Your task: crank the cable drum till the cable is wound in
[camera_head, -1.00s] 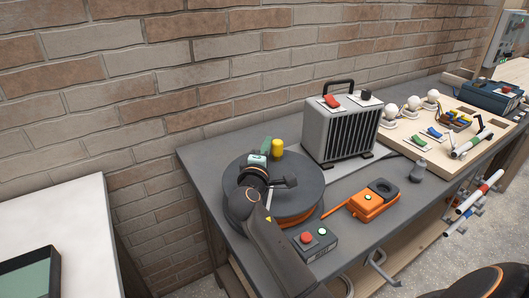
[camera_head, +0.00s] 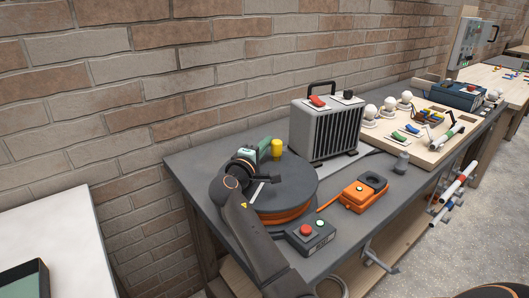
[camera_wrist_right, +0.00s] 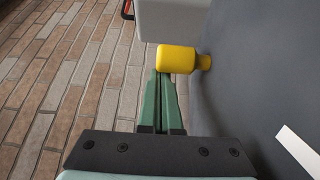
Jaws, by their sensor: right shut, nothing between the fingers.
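The cable drum (camera_head: 295,186) is a dark grey disc lying flat on the bench, with orange cable (camera_head: 290,215) showing around its side below the top. A yellow crank knob (camera_head: 277,148) stands upright at the drum's far edge. My right gripper (camera_head: 264,146) is at the knob's left, its green fingers shut and empty. In the right wrist view the shut fingers (camera_wrist_right: 166,78) end close to the yellow knob (camera_wrist_right: 176,59); I cannot tell whether they touch it. My right forearm hides the drum's left and near part. My left gripper is not in view.
An orange device (camera_head: 364,194) is joined to the drum by the cable. A box with red and green buttons (camera_head: 309,237) stands at the drum's front. A grey ribbed heater (camera_head: 326,130) stands behind right. A board with bulbs (camera_head: 440,135) lies farther right. The brick wall borders the bench.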

